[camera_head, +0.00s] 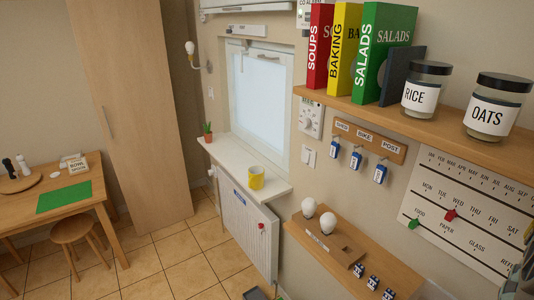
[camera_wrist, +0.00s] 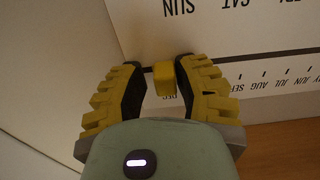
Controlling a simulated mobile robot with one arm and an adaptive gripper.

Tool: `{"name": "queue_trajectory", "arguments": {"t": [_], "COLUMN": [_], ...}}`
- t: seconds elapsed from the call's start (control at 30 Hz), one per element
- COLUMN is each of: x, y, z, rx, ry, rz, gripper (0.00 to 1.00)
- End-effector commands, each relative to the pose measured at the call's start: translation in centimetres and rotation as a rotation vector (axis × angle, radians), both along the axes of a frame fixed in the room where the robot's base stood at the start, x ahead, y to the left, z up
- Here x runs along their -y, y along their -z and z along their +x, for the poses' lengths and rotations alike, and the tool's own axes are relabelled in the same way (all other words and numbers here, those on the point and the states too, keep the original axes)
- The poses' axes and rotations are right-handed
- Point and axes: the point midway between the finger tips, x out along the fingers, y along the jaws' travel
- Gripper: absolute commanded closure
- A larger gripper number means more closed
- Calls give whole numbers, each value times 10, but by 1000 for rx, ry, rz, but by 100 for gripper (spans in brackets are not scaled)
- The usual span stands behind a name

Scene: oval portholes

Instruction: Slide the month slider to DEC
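The white calendar board (camera_head: 465,205) hangs on the wall at the right in the head view, with a row of months along its top. In the wrist view the board (camera_wrist: 225,45) appears upside down. The yellow month slider (camera_wrist: 163,80) stands between the fingers of my gripper (camera_wrist: 160,78), close to the right finger. A gap shows between it and the left finger, so the gripper looks open around it. A label that seems to read DEC shows just beside the slider; the exact alignment is unclear. Part of my gripper (camera_head: 522,275) shows at the head view's right edge.
A red slider (camera_head: 450,214) and a green slider (camera_head: 414,223) sit on the board's lower rows. A shelf (camera_head: 420,118) with jars and books is above the board. A lower wooden shelf (camera_head: 395,275) holds bulbs and small blue items.

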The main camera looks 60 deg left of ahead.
Motion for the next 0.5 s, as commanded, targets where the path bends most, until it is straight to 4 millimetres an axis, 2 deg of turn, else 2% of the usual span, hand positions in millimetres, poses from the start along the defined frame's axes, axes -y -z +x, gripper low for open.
{"name": "queue_trajectory", "arguments": {"t": [0.03, 0.17, 0.5], "x": [1, 0, 0], "y": [0, 0, 0], "z": [0, 0, -3], "rx": [0, 1, 2], "ry": [1, 1, 1], "rz": [1, 1, 2], "gripper": [65, 52, 52]}}
